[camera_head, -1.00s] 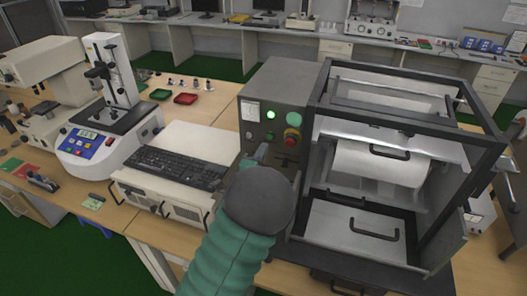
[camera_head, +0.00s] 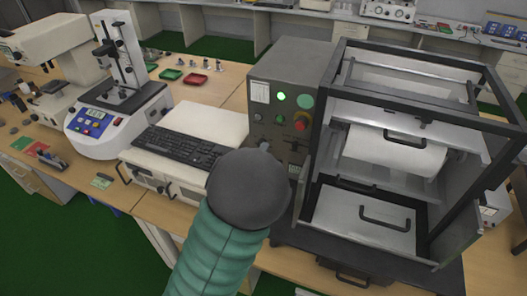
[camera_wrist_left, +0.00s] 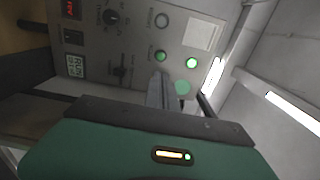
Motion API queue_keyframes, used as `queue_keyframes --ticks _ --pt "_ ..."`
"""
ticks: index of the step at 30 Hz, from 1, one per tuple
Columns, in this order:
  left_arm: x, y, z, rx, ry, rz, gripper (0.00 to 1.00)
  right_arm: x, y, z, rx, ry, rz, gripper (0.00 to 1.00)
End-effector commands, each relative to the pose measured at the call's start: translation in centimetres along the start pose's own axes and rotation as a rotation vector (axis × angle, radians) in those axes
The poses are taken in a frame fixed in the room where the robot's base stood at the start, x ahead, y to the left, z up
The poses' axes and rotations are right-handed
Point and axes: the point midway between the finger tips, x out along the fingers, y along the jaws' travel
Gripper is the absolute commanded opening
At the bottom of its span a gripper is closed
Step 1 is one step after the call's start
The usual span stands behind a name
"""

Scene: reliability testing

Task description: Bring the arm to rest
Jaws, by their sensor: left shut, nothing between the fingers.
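My left arm (camera_head: 215,250), with a teal ribbed sleeve and a dark grey rounded wrist, reaches in from the bottom of the head view. My left gripper (camera_head: 264,147) is mostly hidden behind that wrist; only a small tip shows, in front of the grey control panel (camera_head: 268,98). In the left wrist view, the narrow grey fingers of the gripper (camera_wrist_left: 160,92) are shut and empty, pointing toward the panel face (camera_wrist_left: 135,35). Contact with the panel cannot be told. My right gripper is not in view.
A black-framed test chamber (camera_head: 337,150) stands right of the panel. A keyboard (camera_head: 180,146) lies on a white unit left of my wrist. A white tester (camera_head: 115,120), red tray (camera_head: 197,80) and green tray (camera_head: 170,75) are farther left. Green floor is open at lower left.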

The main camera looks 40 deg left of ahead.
Motion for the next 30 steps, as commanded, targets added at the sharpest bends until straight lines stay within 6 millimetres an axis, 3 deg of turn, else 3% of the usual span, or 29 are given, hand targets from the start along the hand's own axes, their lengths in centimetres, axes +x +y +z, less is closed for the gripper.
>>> queue_keyframes --ticks 11,14,17,20,22,27,30 --pt "0.1 0.4 0.0 -0.027 -0.006 0.019 0.0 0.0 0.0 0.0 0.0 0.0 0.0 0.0" --pt "-0.1 2.7 -0.2 -0.179 -0.043 0.131 0.0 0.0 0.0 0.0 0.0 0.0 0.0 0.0" --pt "-1.3 6.9 -1.5 -0.46 -0.126 0.346 0.0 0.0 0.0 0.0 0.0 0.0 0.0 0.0" --pt "-4.5 10.8 -4.2 -0.753 -0.256 0.601 0.0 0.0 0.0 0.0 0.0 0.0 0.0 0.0" --pt "-7.8 12.7 -6.4 -0.917 -0.373 0.772 0.0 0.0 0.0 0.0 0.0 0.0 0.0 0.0" --pt "-16.2 14.1 -9.8 -1.123 -0.686 1.066 0.0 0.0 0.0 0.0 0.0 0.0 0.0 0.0" --pt "-19.2 14.1 -10.4 -1.154 -0.81 1.138 0.0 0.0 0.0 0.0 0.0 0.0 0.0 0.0"
